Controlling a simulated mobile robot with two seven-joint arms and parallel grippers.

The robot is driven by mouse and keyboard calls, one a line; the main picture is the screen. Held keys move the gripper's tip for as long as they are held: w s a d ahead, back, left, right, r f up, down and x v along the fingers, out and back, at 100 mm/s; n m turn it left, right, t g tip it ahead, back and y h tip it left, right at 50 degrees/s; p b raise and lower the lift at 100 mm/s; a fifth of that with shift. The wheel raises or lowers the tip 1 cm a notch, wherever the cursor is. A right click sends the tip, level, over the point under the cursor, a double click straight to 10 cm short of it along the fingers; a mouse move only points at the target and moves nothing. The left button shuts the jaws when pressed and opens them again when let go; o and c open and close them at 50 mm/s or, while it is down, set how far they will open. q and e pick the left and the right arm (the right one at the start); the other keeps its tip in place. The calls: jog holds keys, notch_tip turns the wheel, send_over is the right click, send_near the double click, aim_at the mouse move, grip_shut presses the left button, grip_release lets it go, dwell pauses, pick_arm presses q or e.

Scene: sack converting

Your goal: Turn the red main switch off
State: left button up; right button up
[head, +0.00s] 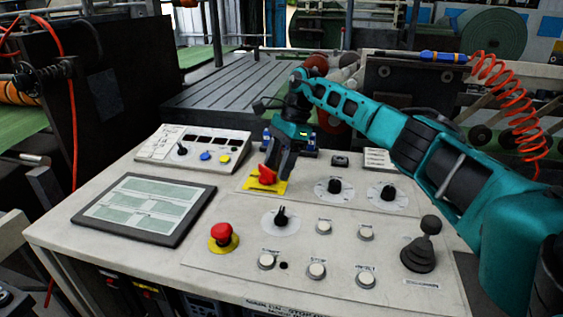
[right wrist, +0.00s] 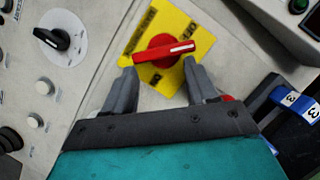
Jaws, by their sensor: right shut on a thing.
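The red main switch (head: 266,175) sits on a yellow plate (head: 249,184) on the sloped control console. In the right wrist view the switch (right wrist: 160,50) has a red bar handle with a white line toward its right end. The handle lies nearly crosswise, slightly tilted, on the yellow plate (right wrist: 186,27). My right gripper (head: 273,165) reaches down to it from above. The plate's lettering is partly hidden and hard to read. My left gripper does not show.
Black rotary knobs (head: 334,186) stand to the right of the switch. A red emergency button (head: 223,235), a tablet-like panel (head: 145,207) and a joystick (head: 424,245) are nearer. Small blue-banded devices (right wrist: 294,102) stand close beside the gripper.

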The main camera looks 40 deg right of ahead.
jog(key=shift+w+a, duration=0.2)
jog(key=shift+a, duration=0.4)
jog(key=shift+w+a, duration=0.15)
jog(key=shift+a, duration=0.45)
jog(key=o, duration=0.9)
jog(key=shift+o, duration=0.8)
jog(key=shift+d+r, duration=0.1)
jog(key=o, duration=0.3)
jog(key=v, duration=0.6)
jog(key=shift+w+d, duration=0.25)
jog(key=shift+w, duration=0.1)
jog(key=s+d+r, duration=0.1)
jog(key=d+r, duration=0.3)
jog(key=r, duration=0.2)
jog(key=shift+s+r+p, duration=0.15)
jog(key=shift+s+p, duration=0.1)
jog(key=shift+p, duration=0.05)
jog(key=shift+d, duration=0.1)
